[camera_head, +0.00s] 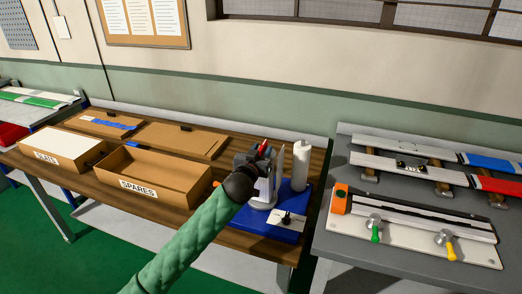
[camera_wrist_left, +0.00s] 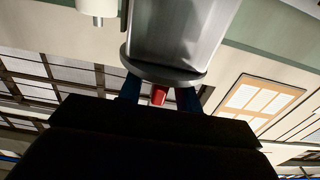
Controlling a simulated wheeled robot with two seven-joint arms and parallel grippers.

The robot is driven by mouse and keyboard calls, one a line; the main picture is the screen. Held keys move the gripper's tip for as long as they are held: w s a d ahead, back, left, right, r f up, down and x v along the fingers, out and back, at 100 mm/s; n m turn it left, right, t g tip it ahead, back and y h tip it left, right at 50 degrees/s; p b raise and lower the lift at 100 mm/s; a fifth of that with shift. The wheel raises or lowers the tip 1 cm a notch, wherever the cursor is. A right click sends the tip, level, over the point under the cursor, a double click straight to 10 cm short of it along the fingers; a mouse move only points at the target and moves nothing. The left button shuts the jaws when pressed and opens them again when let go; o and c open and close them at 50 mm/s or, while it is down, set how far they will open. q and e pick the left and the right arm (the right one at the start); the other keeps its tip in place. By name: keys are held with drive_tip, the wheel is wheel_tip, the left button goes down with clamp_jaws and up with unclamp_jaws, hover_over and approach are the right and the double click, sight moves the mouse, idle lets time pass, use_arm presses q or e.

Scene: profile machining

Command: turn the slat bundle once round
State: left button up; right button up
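The slat bundle seems to be the upright pale grey piece (camera_head: 273,178) on the blue base (camera_head: 258,224); my arm partly covers it. My left gripper (camera_head: 256,160) is at its upper left side. In the left wrist view, a large grey metal body (camera_wrist_left: 180,30) with a rounded flange (camera_wrist_left: 165,72) fills the top centre. My two blue fingers (camera_wrist_left: 158,95) stand apart below the flange, with a small red piece between them. The flange hides the fingertips, so I cannot tell whether they grip anything. My right gripper is in neither view.
A white roll (camera_head: 301,164) stands upright on the blue base, close right of the bundle. A pale plate with a black knob (camera_head: 287,217) is in front. The SPARES box (camera_head: 150,190) and SLATS box (camera_head: 52,158) stand left. A grey bench (camera_head: 345,270) with clamps is right.

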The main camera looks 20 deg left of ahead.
use_arm(q)
drive_tip(key=shift+c, duration=0.2)
clamp_jaws()
